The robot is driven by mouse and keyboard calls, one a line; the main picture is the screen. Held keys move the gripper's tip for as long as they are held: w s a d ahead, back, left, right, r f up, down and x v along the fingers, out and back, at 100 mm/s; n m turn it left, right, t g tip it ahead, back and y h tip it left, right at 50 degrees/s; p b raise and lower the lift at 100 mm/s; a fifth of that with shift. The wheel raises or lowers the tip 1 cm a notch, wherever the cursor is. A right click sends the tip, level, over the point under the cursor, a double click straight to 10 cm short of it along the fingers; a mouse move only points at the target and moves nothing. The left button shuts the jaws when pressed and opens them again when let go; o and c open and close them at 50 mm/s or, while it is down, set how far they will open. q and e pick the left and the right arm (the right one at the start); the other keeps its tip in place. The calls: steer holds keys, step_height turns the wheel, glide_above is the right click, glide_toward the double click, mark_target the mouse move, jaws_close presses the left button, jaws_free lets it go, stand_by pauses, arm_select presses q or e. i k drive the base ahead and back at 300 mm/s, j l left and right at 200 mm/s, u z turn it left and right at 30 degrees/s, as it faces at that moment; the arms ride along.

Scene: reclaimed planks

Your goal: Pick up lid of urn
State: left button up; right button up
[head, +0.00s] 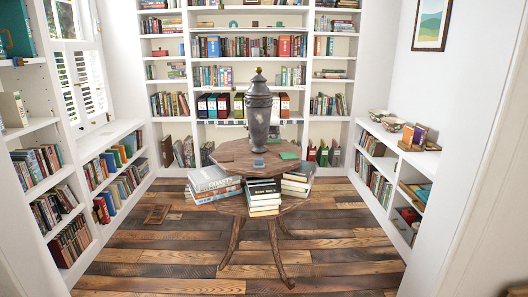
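A tall dark grey urn (258,118) stands upright on the upper top of a wooden two-tier table (228,158) in the middle of the room. Its domed lid (258,88) sits on the urn and has a small yellowish knob at its tip. Neither of my grippers shows in the head view.
Book stacks (213,180) crowd the lower tier. A small blue-grey item (259,162) and a green book (289,156) lie near the urn. Bookshelves line three sides.

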mark_target(258, 88)
steer(key=i+l+z, duration=0.3)
steer(key=i, duration=0.4)
steer(key=i+j+z, duration=0.1)
steer(key=i+z, duration=0.15)
steer(key=i, duration=0.4)
steer(key=i+z, duration=0.15)
steer(key=i, duration=0.65)
steer(key=i+j+z, duration=0.2)
steer(key=i, duration=0.55)
steer(key=i+l+u, duration=0.1)
steer(key=i+u, duration=0.35)
steer(key=i+l+u, duration=0.2)
steer(key=i+u, duration=0.3)
steer(key=i+l+u, duration=0.3)
steer(key=u, duration=0.15)
steer(key=i+l+u, duration=0.4)
steer(key=u, duration=0.2)
steer(key=i+l+u, duration=0.15)
steer(key=l+u, duration=0.15)
steer(key=i+l+u, duration=0.1)
steer(key=l+u, duration=0.2)
steer(key=l, duration=0.15)
steer(key=l+u, duration=0.3)
steer(key=i+l, duration=0.1)
steer(key=l, duration=0.35)
steer(key=u, duration=0.05)
